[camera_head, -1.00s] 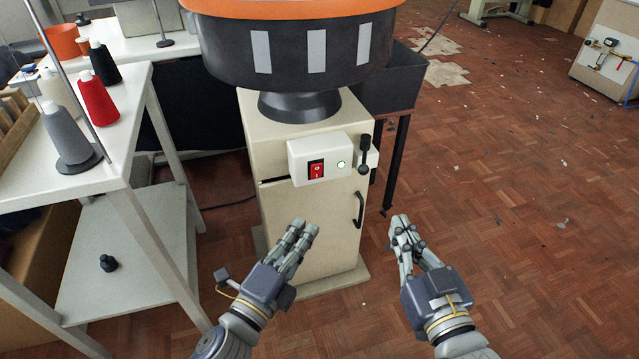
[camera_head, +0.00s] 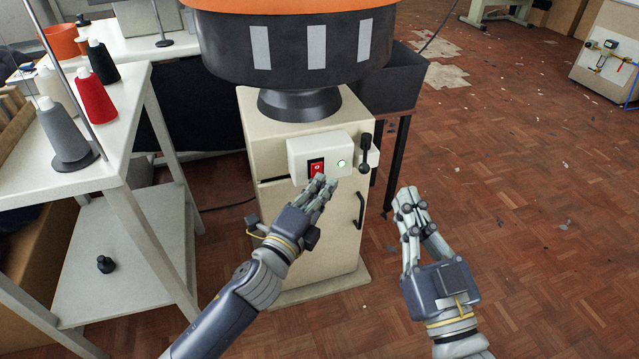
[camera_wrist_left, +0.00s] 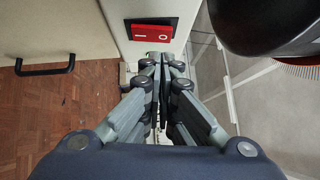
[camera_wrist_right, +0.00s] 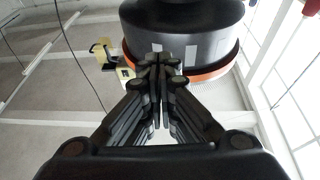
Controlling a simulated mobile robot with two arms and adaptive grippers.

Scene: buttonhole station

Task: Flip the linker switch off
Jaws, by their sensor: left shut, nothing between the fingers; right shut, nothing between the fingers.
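The red rocker switch (camera_head: 317,168) sits in a black frame on a white control box (camera_head: 301,150) on the front of the cream cabinet. It also shows close up in the left wrist view (camera_wrist_left: 152,32), marked with a line and a circle. A green lamp (camera_head: 341,163) is lit to its right. My left gripper (camera_head: 326,186) is shut and empty, with its fingertips just below the switch; whether they touch it I cannot tell. They overlap the switch's lower edge in the head view. My right gripper (camera_head: 409,197) is shut and empty, to the right of the cabinet.
A black lever (camera_head: 365,152) and a black door handle (camera_head: 359,210) project from the cabinet. A large black drum (camera_head: 300,50) overhangs it. A white table (camera_head: 122,150) with thread cones (camera_head: 93,96) stands at left.

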